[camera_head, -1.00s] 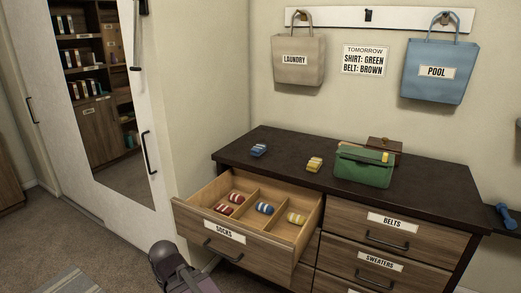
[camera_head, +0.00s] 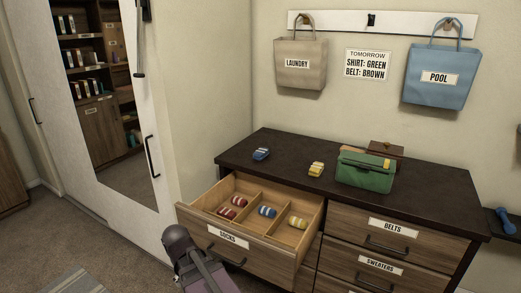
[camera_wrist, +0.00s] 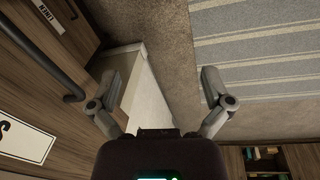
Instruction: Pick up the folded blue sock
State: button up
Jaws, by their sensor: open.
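A folded blue sock (camera_head: 261,154) with a pale stripe lies on the dark top of the dresser, near its left end. Another blue sock bundle (camera_head: 267,211) lies in the middle compartment of the open socks drawer (camera_head: 228,238). My gripper (camera_wrist: 159,74) is open and empty in the wrist view, over the floor beside the drawer fronts. No sock shows in the wrist view. In the head view my arm is at the bottom, in front of the drawer, and the gripper's fingers cannot be made out.
The open drawer juts out near my arm. Bags hang on the wall.

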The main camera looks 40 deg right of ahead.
jog(key=w+d+r+n+h+p, duration=0.1)
jog(key=w+d+r+n+p, duration=0.1)
jog(key=w+d+r+p, duration=0.1)
jog(key=w+d+r+n+t+h+p, duration=0.1)
jog(key=w+d+r+n+p, duration=0.1)
jog(key=d+r, duration=0.4)
jog(key=w+d+r+n+t+h+p, duration=0.1)
jog(key=w+d+r+n+h+p, duration=0.1)
jog(key=w+d+r+p, duration=0.2)
jog(key=shift+w+d+r+p, duration=0.15)
jog(key=shift+w+p, duration=0.05)
jog(key=shift+w, duration=0.45)
jog(key=shift+w+d+r+p, duration=0.15)
jog(key=shift+w, duration=0.5)
jog(key=w+d+r+n+t+h, duration=0.1)
jog(key=w+d+r+n+h, duration=0.1)
jog(key=w+d+n, duration=0.35)
jog(key=w+d+r+n+h, duration=0.2)
jog(key=d+r, duration=0.1)
jog(key=d, duration=0.6)
jog(key=n+t+h, duration=0.2)
jog(key=n+h, duration=0.1)
jog(key=n, duration=0.4)
send_near(261, 151)
jog(key=shift+w+v, duration=0.15)
jog(key=shift+v, duration=0.7)
jog(key=shift+w+v, duration=0.15)
jog(key=shift+v, duration=0.65)
jog(key=shift+a, duration=0.15)
